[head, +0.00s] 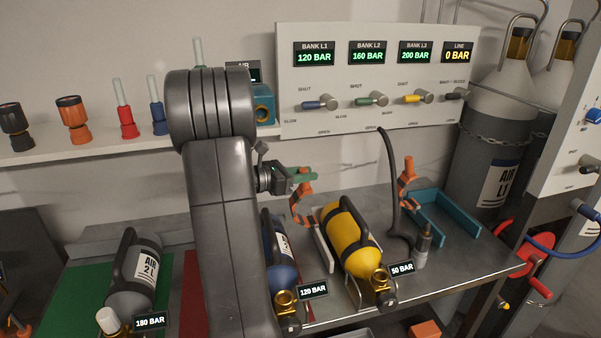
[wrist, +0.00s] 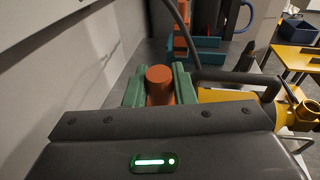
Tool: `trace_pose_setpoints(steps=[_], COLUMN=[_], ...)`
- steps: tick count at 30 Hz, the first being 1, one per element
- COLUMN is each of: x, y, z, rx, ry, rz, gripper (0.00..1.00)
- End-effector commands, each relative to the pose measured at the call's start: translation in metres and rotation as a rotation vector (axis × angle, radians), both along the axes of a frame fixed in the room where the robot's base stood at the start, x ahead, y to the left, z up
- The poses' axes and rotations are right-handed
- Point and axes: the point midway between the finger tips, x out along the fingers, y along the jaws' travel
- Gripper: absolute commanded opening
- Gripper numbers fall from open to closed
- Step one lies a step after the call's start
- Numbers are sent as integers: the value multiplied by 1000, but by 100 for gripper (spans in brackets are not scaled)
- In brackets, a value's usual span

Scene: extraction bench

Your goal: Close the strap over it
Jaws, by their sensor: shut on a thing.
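My gripper (head: 300,176) has its green fingers closed around the upright orange handle (wrist: 158,80) of a strap. The orange strap (head: 302,208) stands raised at the back, between the blue cylinder (head: 283,270) and the yellow cylinder (head: 350,238). The yellow cylinder lies in a cradle with its brass valve towards the front; it also shows at the right of the wrist view (wrist: 222,96). The blue cylinder lies to its left, partly hidden by my arm. A second orange strap (head: 407,182) stands raised right of the yellow cylinder.
An empty teal cradle (head: 448,216) is on the right of the bench. A black hose (head: 389,180) hangs down to a fitting (head: 424,245) right of the yellow cylinder. A valve panel (head: 375,80) is behind.

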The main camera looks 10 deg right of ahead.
Motion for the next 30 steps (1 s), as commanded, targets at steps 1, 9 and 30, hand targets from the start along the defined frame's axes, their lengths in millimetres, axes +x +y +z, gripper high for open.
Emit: trace_pose_setpoints(steps=[1, 9, 30], x=[0, 0, -13], y=[0, 0, 64], z=[0, 0, 8], rx=[-1, -2, -1], ry=[-1, -2, -2], rz=[1, 1, 6], gripper=[0, 44, 44])
